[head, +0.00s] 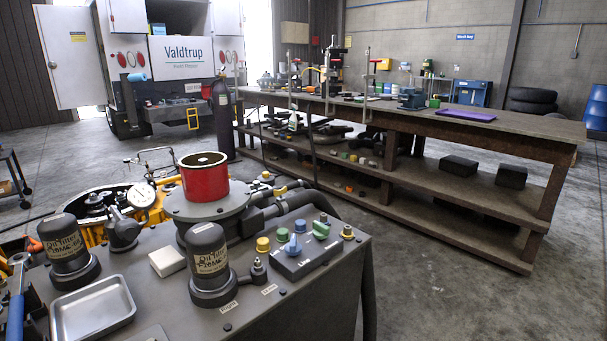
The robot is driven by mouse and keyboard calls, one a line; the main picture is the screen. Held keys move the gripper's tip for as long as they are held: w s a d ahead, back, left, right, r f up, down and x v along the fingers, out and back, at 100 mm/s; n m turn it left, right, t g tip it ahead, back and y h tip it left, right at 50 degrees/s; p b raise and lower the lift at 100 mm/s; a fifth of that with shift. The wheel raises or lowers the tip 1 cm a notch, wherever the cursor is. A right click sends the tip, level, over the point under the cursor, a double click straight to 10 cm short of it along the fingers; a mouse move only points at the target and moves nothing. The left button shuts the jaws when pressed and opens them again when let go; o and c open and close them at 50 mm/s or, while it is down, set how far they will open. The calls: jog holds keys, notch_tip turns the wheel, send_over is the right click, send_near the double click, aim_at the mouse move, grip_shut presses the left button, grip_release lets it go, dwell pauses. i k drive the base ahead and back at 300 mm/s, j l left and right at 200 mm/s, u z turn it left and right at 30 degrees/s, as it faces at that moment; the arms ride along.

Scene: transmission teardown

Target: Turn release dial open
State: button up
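A grey control box (305,257) sits on the top of the dark grey machine bench, near its right end. It carries a blue knob (292,244) and a green knob (321,230). A yellow knob (263,244) stands just left of the box. My gripper is not in view.
Two dark labelled canisters (208,262) (68,249), a red cylinder (203,177), a white block (167,261) and a metal tray (92,308) crowd the machine bench (296,308). A long wooden workbench (460,122) stands behind. The floor to the right is clear.

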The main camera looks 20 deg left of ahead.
aim_at(321, 231)
jog(key=u, duration=1)
